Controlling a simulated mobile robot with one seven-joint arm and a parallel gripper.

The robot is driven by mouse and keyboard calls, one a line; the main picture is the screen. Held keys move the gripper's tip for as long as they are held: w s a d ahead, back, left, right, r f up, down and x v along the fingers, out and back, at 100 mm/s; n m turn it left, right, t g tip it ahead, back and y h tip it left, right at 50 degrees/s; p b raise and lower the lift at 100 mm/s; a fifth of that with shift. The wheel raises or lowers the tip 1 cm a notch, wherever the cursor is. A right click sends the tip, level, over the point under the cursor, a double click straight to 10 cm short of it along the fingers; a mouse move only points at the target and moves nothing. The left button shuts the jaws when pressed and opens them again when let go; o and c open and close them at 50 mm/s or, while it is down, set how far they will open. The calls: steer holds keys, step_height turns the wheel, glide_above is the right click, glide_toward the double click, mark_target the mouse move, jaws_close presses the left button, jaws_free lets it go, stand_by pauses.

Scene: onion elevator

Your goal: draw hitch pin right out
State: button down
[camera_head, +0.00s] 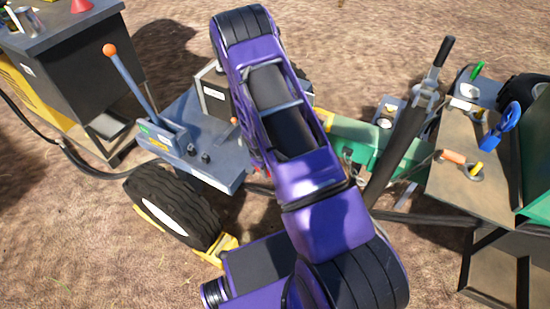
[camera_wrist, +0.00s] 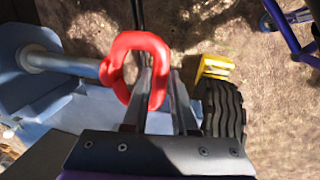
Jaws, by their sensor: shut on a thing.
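The hitch pin's red loop handle (camera_wrist: 160,72) shows in the wrist view, standing up between the fingers of my gripper (camera_wrist: 157,90). My gripper is shut on this handle. The pin's shank is hidden behind the fingers, so I cannot tell how deep it sits. In the head view my purple arm covers the gripper and most of the hitch. The blue-grey machine deck (camera_head: 205,145) lies left of my arm; its blue surface also fills the left of the wrist view (camera_wrist: 88,108).
A black tyre (camera_head: 172,207) with a yellow chock (camera_head: 222,250) stands below the deck. A lever with an orange knob (camera_head: 109,49) rises from the deck. The green drawbar (camera_head: 352,137), a dark jack post (camera_head: 405,135) and a tan table (camera_head: 455,180) are on the right.

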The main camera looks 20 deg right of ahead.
steer(key=shift+s+a, duration=0.2)
steer(key=shift+a, duration=0.1)
steer(key=c, duration=0.7)
jaws_free()
steer(key=shift+r, duration=0.1)
step_height(320, 180, up, 17)
steer(key=s+a+p, duration=0.2)
steer(key=p, duration=0.1)
steer(key=shift+a, duration=0.35)
